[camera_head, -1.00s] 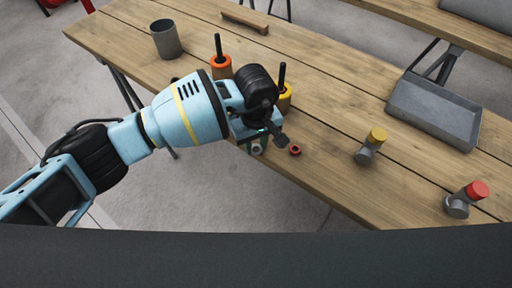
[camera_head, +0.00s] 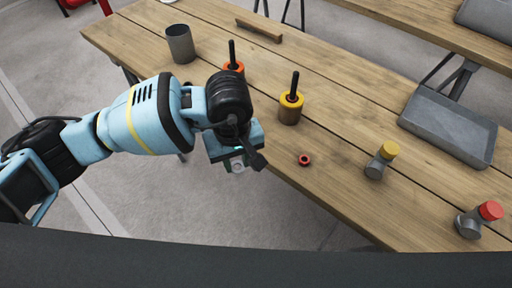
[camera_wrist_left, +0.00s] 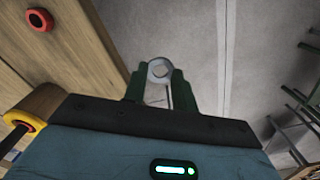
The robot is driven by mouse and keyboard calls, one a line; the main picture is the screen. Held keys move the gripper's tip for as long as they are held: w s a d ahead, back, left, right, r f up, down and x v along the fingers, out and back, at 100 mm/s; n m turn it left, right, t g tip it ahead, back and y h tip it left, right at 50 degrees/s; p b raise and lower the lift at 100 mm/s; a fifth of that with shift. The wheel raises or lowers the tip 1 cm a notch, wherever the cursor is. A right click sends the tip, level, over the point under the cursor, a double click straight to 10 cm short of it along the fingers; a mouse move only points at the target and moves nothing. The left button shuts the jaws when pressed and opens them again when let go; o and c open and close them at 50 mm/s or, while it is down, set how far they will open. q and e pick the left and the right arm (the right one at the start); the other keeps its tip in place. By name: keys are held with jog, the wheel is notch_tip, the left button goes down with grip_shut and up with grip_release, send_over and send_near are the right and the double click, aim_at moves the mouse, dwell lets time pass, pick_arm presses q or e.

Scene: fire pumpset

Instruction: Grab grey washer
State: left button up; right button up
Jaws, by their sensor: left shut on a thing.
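The grey washer (camera_wrist_left: 159,70) is held between the fingertips of my left gripper (camera_wrist_left: 160,82) in the left wrist view. In the head view the washer (camera_head: 237,166) shows as a small light ring below my left gripper (camera_head: 238,160), which is shut on it. The gripper is off the front edge of the wooden table, with floor behind the washer. My right gripper is in neither view.
A red washer (camera_head: 304,160) lies on the table (camera_head: 340,190) near its front edge. A yellow-topped post (camera_head: 291,105) and an orange-topped one (camera_head: 233,68) stand behind. A grey cup (camera_head: 180,44), grey tray (camera_head: 450,128) and yellow-capped (camera_head: 381,160) and red-capped fittings (camera_head: 478,219) stand around.

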pick_arm(q)
jog(key=s+a, duration=0.5)
jog(key=shift+a+r+b, duration=0.3)
jog(key=shift+a+r, duration=0.05)
jog(key=shift+r, duration=0.05)
